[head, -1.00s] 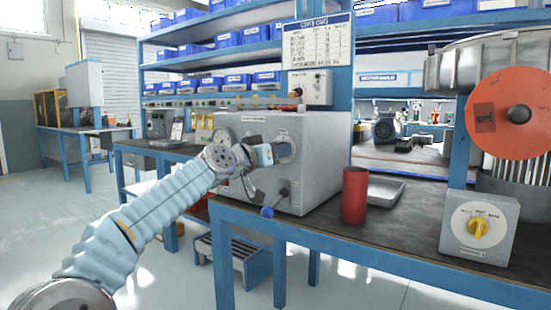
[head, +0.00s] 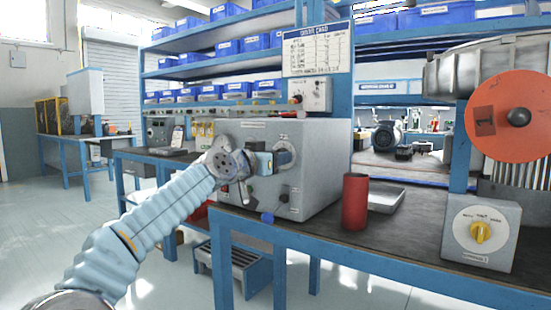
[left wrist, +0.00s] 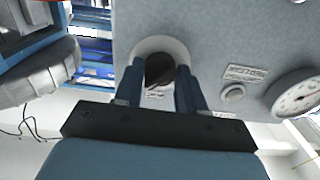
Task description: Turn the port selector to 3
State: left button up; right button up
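The port selector, a dark knob on a round pale plate, is on the front of the large grey box (head: 318,170). In the left wrist view the knob (left wrist: 160,70) shows between the two blue fingers of my left gripper (left wrist: 159,74). In the head view my left gripper (head: 265,161) is at the box's front, beside the round plate (head: 285,153), and covers part of it. The fingers are partly apart, one on each side of the knob; I cannot tell whether they touch it. The knob's position marks are not readable. My right gripper is not in view.
A box with a yellow knob (head: 480,232) is farther right. A gauge (left wrist: 299,96) is beside the selector.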

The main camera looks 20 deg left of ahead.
pick_arm(q)
jog(key=o, duration=0.4)
jog(key=b+v, duration=0.5)
jog(key=v, duration=0.8)
jog(key=shift+s, duration=0.4)
jog(key=shift+a, duration=0.1)
